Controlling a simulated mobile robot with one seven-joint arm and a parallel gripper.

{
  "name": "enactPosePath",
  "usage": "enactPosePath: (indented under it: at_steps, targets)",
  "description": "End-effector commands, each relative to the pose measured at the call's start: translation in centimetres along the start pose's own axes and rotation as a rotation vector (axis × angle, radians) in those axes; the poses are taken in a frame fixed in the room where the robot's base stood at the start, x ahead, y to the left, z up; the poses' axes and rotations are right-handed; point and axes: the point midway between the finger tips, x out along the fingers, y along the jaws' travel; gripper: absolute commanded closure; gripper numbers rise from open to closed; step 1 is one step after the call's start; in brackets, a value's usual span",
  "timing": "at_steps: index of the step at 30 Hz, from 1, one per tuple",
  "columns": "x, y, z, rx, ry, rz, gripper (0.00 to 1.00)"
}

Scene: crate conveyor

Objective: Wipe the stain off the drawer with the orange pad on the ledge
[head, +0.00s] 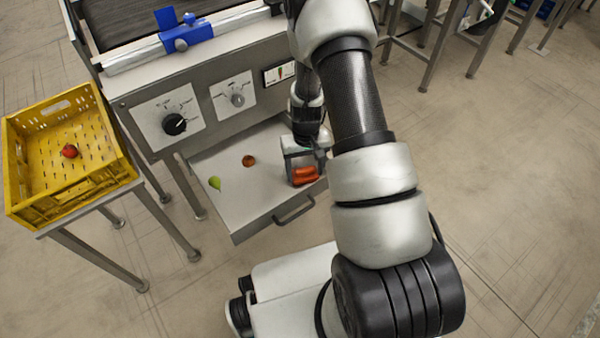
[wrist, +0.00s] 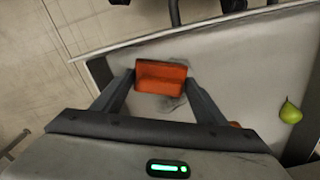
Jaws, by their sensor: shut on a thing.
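The open drawer (head: 225,197) is a pale grey tray under the machine's panel. My gripper (head: 304,168) is over its right part, shut on the orange pad (head: 304,176). In the wrist view, the pad (wrist: 161,77) sits between the two fingers of my gripper (wrist: 160,84). A dark grey smudge, the stain (wrist: 172,104), shows on the drawer floor beside the pad, partly covered by it. I cannot tell whether the pad touches the floor. In the head view the arm and gripper hide this spot.
A green pear (head: 214,183) and a brownish-orange round thing (head: 249,161) lie in the drawer, left of my gripper. A yellow crate (head: 62,192) holding a red fruit (head: 69,151) stands on a side table. The panel's knob (head: 174,124) is above the drawer.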

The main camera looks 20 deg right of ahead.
Motion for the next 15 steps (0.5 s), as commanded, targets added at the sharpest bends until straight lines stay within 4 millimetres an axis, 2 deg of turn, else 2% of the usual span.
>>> enactPosePath:
  at_steps: [6,15]
  targets:
    - [0.2,1.7,-0.7,0.001,0.000,0.000,0.52]
    - [0.1,1.5,-1.9,-0.001,0.003,0.001,0.52]
